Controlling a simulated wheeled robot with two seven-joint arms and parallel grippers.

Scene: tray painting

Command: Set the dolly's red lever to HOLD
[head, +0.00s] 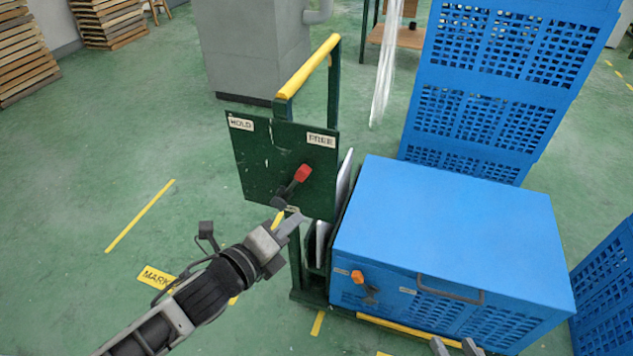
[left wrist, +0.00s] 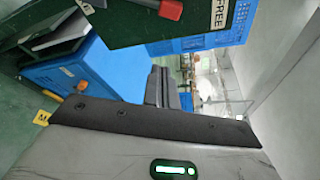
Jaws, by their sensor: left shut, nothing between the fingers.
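The dolly's dark green panel (head: 262,160) carries a HOLD label (head: 241,124) at its upper left and a FREE label (head: 321,140) at its upper right. The red lever (head: 303,173) leans up and right, on the FREE side. The left wrist view shows the red knob (left wrist: 170,9) beside the FREE label (left wrist: 220,12) at the top edge. My left gripper (head: 296,222) is shut and empty, just below the lever's pivot; its fingers (left wrist: 162,88) look apart from the knob. My right gripper (head: 455,346) shows at the bottom edge with its fingertips apart.
A blue cabinet (head: 450,220) with an orange-knobbed lever (head: 358,277) stands right of the panel. Stacked blue crates (head: 475,110) rise behind it. A yellow handle bar (head: 308,66) tops the dolly frame.

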